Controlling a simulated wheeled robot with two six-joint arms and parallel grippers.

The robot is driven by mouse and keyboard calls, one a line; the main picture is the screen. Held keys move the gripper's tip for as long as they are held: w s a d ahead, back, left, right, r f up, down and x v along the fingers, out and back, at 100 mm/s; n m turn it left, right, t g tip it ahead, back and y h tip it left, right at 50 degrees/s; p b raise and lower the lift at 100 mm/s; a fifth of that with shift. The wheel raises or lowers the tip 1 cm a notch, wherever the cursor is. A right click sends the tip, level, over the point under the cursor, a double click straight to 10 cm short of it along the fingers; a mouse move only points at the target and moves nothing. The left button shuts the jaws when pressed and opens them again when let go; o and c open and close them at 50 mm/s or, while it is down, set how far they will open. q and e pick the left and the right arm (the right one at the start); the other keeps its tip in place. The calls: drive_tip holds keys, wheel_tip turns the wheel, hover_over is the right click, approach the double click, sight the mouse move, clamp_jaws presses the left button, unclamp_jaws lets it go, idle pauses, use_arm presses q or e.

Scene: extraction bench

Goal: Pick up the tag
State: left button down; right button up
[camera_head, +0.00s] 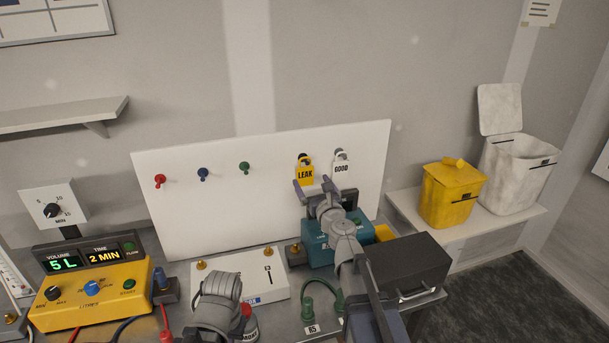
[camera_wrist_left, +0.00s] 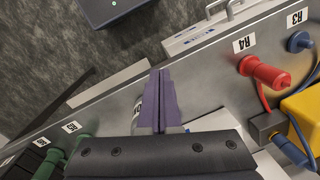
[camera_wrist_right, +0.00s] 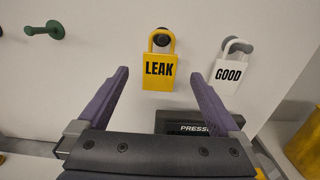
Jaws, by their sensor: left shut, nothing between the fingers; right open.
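Two padlock-shaped tags hang on pegs at the right of the white board. The yellow tag (camera_head: 305,174) reads LEAK, and the white tag (camera_head: 341,168) beside it reads GOOD. In the right wrist view the LEAK tag (camera_wrist_right: 159,70) lies ahead, between the finger directions, and the GOOD tag (camera_wrist_right: 230,72) is to the right. My right gripper (camera_head: 318,188) is open and empty, just in front of and below the LEAK tag, apparently not touching it. My left gripper (camera_wrist_left: 161,98) is shut and empty, low over the bench's front edge.
The white board (camera_head: 215,200) also carries red (camera_head: 160,180), blue (camera_head: 203,173) and green (camera_head: 244,167) pegs. A teal device (camera_head: 322,251) stands below the tags. A yellow control box (camera_head: 92,295) is at left; yellow (camera_head: 450,200) and white (camera_head: 515,180) bins are at right.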

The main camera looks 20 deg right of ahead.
sight(305, 173)
drive_tip(key=shift+w+f+b, duration=0.15)
drive_tip(key=shift+w, duration=0.75)
drive_tip(key=shift+w+f+b, duration=0.2)
drive_tip(key=shift+w, duration=0.7)
drive_tip(key=shift+w+f+b, duration=0.15)
drive_tip(key=shift+w, duration=0.75)
drive_tip(key=shift+w+a, duration=0.1)
drive_tip(key=shift+w, duration=0.3)
use_arm(q)
drive_tip(key=shift+f, duration=0.5)
use_arm(e)
drive_tip(key=shift+s, duration=0.1)
drive_tip(key=c, duration=1.3)
drive_tip(key=shift+c, duration=0.2)
